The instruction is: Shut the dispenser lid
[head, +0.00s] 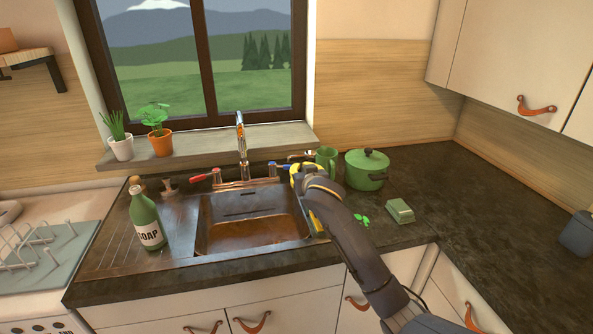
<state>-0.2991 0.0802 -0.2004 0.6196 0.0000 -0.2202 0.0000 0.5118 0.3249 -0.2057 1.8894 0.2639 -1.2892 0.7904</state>
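No dispenser with an open lid can be made out clearly. A green bottle labelled SOAP (147,220) stands upright on the left drainboard, with a brownish top. Behind it, a small dark pump-like piece (169,187) sits at the back of the sink; I cannot tell whether either is the dispenser. My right gripper (298,172) is at the sink's back right corner, left of the green pot. A yellow piece shows at it; its fingers are mostly hidden, so I cannot tell if it is open. My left gripper is not in view.
The sink basin (240,225) is empty, with a tall tap (241,145) behind it. A green pot (366,169), a green mug (327,158) and a green block (400,211) stand on the right. A dish rack (40,255) is at left. The right counter is largely clear.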

